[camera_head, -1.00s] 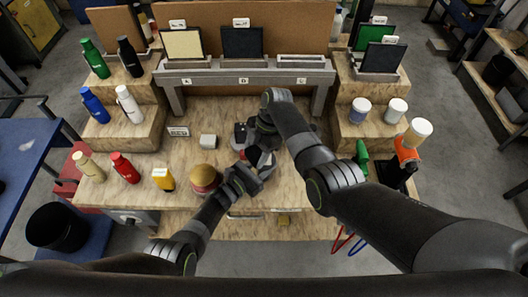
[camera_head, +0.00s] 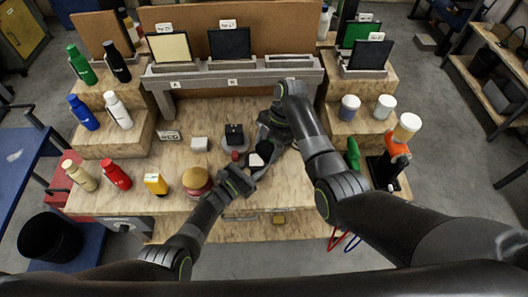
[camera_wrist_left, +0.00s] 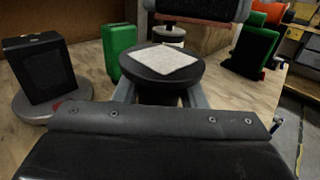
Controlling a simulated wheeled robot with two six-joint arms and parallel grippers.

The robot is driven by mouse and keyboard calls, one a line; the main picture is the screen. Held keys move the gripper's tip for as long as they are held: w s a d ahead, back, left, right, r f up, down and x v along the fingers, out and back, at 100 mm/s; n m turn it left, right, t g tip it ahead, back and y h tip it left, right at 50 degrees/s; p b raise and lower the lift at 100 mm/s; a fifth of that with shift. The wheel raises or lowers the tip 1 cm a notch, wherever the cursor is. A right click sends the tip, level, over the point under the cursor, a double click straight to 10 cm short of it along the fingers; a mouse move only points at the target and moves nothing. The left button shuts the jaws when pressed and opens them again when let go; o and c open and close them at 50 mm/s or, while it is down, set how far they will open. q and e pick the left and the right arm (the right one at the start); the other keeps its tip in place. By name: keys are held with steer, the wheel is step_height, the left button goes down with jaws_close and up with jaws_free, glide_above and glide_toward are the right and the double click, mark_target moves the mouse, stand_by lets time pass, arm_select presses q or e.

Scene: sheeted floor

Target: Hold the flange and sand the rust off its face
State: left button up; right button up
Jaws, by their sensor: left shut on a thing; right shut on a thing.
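The flange (camera_wrist_left: 150,78), a dark round disc on a stem, is in my left gripper (camera_wrist_left: 165,98). Its silver fingers are shut around it below the disc in the left wrist view. A pale rectangular patch (camera_wrist_left: 162,61) shows on the disc's upward face, and it also shows in the head view (camera_head: 255,159). My right gripper (camera_head: 268,143) is beside the flange, shut on a dark block (camera_wrist_left: 200,8) that hangs above and beyond the disc with a visible gap. The block's underside and the right fingertips are mostly hidden.
A black box (camera_head: 234,132) on a round grey base stands left of the grippers.

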steer(key=shift+r, duration=2.65)
arm_select(q)
steer(key=o, duration=1.4)
steer(key=shift+c, duration=0.2)
steer(key=shift+s+a, duration=0.15)
steer(key=shift+s+a+f, duration=0.1)
steer(key=shift+s+a, duration=0.35)
steer(key=shift+a, duration=0.05)
steer(key=v, duration=1)
steer(key=shift+a, duration=0.1)
steer(key=shift+s, duration=0.1)
